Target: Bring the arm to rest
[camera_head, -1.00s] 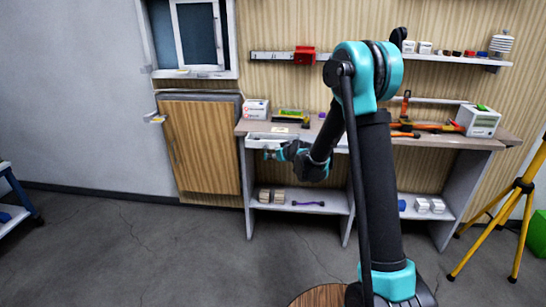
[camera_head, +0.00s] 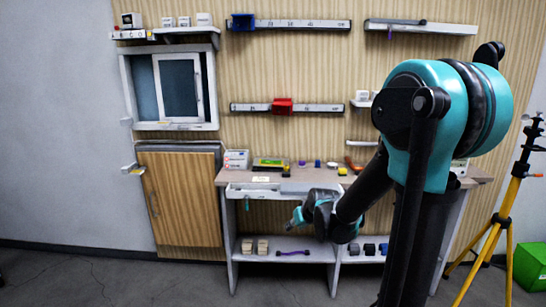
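My arm, teal and black, stands large at the right of the head view, its upper link reaching down and left toward the workbench. My gripper (camera_head: 296,217) is at the far end of the arm, in front of the bench's drawer front (camera_head: 262,190). It is small and dark, and its fingers are too small to tell whether they are open or shut. I see no object in it. I cannot tell whether it touches the bench.
The workbench (camera_head: 330,176) has several small items on top and a lower shelf (camera_head: 272,257) with blocks. Wall rails (camera_head: 345,107) hang above. A wooden cabinet (camera_head: 183,200) stands left, a yellow tripod (camera_head: 505,210) and green box (camera_head: 530,266) right. The left floor is clear.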

